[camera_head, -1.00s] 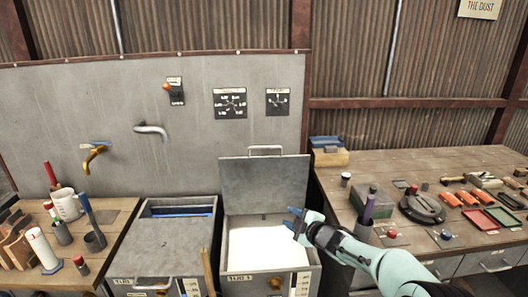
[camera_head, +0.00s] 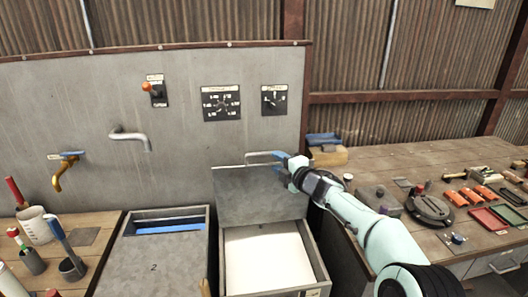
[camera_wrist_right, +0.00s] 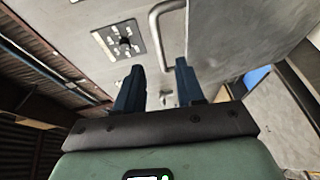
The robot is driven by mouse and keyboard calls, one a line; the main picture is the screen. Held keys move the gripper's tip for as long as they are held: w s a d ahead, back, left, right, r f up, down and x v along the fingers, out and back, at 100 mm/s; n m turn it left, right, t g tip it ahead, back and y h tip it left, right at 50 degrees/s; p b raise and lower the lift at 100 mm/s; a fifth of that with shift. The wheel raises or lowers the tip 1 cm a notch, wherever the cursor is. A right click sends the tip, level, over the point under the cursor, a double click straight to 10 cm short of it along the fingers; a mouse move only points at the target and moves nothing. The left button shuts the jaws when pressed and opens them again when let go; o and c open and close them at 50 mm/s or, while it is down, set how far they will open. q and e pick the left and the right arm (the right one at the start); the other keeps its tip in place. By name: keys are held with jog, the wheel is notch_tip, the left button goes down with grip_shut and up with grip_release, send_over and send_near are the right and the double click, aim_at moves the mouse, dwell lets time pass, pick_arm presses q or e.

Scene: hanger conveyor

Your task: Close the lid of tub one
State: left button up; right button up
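Tub one (camera_head: 319,262) stands open, with white contents filling its inside. Its grey lid (camera_head: 255,197) is raised at the back of the tub and carries a bar handle (camera_head: 262,154) on its top edge. My right gripper (camera_head: 281,158) is at the right end of this handle. In the right wrist view, the two dark blue fingers (camera_wrist_right: 160,72) are apart. The handle (camera_wrist_right: 154,32) shows between and beyond their tips, with the lid (camera_wrist_right: 232,35) to the right. I cannot tell whether the fingers touch the handle. My left gripper is not in view.
Tub two (camera_head: 155,262) stands to the left, with something blue showing at its back. A grey panel (camera_head: 90,120) with a spout, tap and dials rises behind. The right bench (camera_head: 400,165) holds a blue-topped box (camera_head: 326,150), a round dark device and several small items.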

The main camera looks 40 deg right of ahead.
aim_at(264, 154)
jog(key=w, duration=0.2)
jog(key=w+p, duration=0.1)
jog(key=w, duration=0.1)
jog(key=w+p, duration=0.1)
jog(key=w, duration=0.2)
jog(key=shift+d+f, duration=0.3)
jog(key=shift+d, duration=0.05)
jog(key=shift+w+f, duration=0.25)
jog(key=shift+w, duration=0.55)
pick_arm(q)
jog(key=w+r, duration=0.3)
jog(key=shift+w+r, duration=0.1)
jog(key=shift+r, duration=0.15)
pick_arm(e)
jog(key=shift+s, duration=0.1)
grip_shut()
